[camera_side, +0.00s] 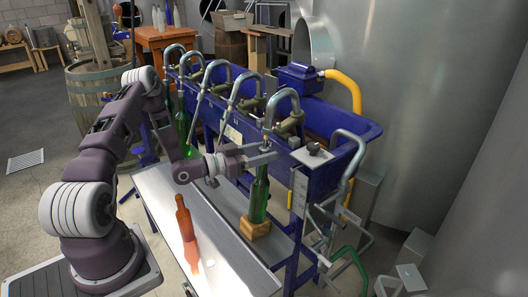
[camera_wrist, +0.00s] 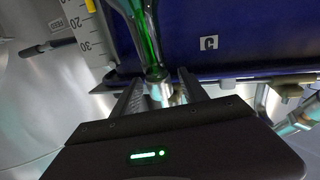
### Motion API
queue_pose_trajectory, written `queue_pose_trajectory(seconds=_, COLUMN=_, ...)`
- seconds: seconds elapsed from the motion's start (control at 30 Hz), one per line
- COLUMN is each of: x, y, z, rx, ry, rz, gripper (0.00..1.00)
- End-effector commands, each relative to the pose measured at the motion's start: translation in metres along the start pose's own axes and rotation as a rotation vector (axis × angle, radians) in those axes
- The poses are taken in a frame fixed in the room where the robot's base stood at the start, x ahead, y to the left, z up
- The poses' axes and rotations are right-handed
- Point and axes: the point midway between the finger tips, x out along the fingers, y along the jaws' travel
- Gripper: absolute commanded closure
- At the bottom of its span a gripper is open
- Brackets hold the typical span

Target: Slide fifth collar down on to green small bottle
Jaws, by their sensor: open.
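A green bottle (camera_side: 259,198) stands upright on a wooden block (camera_side: 255,228) under the nearest filling spout. In the wrist view, the green bottle (camera_wrist: 143,30) comes in from the top, with its mouth near the fingers. My gripper (camera_side: 268,155) is level with the bottle's top in the side view. In the wrist view, my gripper (camera_wrist: 162,92) has its open fingers on either side of a shiny metal collar (camera_wrist: 162,96) at the bottle's mouth. I cannot tell whether the collar is around the mouth or just above it. The collar is mostly hidden in the side view.
The blue filler trough (camera_side: 330,175) with several curved spouts runs behind the bottle. Another green bottle (camera_side: 182,125) stands farther along the filler. An amber bottle (camera_side: 186,228) stands on the pale bench (camera_side: 160,190). A marked scale (camera_wrist: 88,32) is beside the bottle in the wrist view.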

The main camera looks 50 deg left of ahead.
Motion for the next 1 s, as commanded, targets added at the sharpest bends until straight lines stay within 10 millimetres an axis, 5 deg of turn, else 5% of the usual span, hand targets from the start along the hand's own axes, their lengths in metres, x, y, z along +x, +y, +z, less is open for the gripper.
queue_pose_trajectory(seconds=0.17, x=-0.007, y=0.0, z=0.0, rx=-0.001, ry=-0.001, rz=-0.001, gripper=0.49)
queue_pose_trajectory(seconds=0.5, x=-0.067, y=-0.001, z=0.0, rx=-0.001, ry=0.0, rz=-0.003, gripper=0.49)
queue_pose_trajectory(seconds=0.87, x=-0.07, y=0.001, z=-0.001, rx=0.012, ry=-0.017, rz=0.009, gripper=0.49)
queue_pose_trajectory(seconds=1.0, x=-0.06, y=0.008, z=-0.004, rx=0.163, ry=-0.243, rz=0.085, gripper=0.49)
